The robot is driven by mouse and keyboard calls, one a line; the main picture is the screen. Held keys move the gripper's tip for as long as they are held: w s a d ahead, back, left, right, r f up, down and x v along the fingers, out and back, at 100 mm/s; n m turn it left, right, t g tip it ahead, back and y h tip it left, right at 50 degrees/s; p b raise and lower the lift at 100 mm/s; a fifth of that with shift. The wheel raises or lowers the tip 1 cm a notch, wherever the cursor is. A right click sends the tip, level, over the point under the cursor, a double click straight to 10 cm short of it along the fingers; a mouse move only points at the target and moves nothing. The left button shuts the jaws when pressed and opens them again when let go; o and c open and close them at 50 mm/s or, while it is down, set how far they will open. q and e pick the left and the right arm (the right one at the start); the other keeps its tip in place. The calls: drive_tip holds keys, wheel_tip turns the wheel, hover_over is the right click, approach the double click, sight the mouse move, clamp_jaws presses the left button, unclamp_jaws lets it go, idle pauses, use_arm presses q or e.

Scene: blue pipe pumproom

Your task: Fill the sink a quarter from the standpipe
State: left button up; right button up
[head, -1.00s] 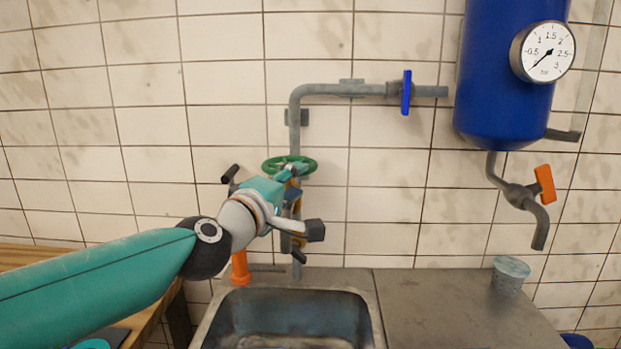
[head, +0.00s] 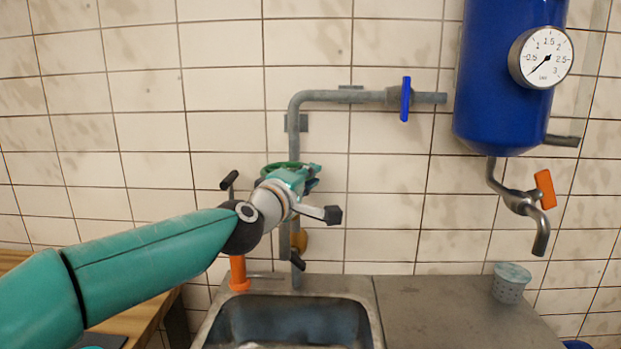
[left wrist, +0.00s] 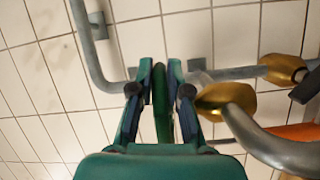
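The standpipe (head: 296,130) is a grey pipe on the tiled wall behind the sink, with a green handwheel (head: 276,168) partly hidden by my left gripper (head: 313,178). In the left wrist view, my left gripper (left wrist: 160,78) has one finger on each side of the green wheel (left wrist: 160,108), seen edge-on. The fingers are close to its rim; whether they press on it is unclear. The metal sink (head: 290,322) is below, its floor cut off by the frame; I cannot make out water in it. My right gripper is not in view.
A blue valve handle (head: 405,99) is on the upper pipe. At right hang a blue tank (head: 500,80) with a gauge (head: 541,58) and an orange-handled tap (head: 544,189). A grey perforated cup (head: 509,287) stands on the otherwise clear counter (head: 430,305).

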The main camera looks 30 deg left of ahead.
use_arm(q)
drive_tip(key=shift+w+d+r+n+g+y+p, duration=0.2)
drive_tip(key=shift+n+y+p, duration=0.4)
drive_tip(key=shift+p, duration=0.8)
drive_tip(key=shift+w+a+r+n+g+y+p, duration=0.15)
drive_tip(key=shift+w+n+y+p, duration=0.15)
drive_tip(key=shift+y+p, duration=0.8)
clamp_jaws()
drive_tip(key=shift+w+f+n+g+y+p, duration=0.3)
drive_tip(key=shift+n+g+y+p, duration=0.15)
drive_tip(key=shift+n+y+p, duration=0.4)
drive_tip(key=shift+f, duration=0.1)
drive_tip(key=o, duration=0.7)
unclamp_jaws()
drive_tip(key=shift+s, duration=0.15)
drive_tip(key=v, duration=1.1)
drive_tip(key=shift+s+d, duration=0.2)
drive_tip(key=shift+s, duration=0.15)
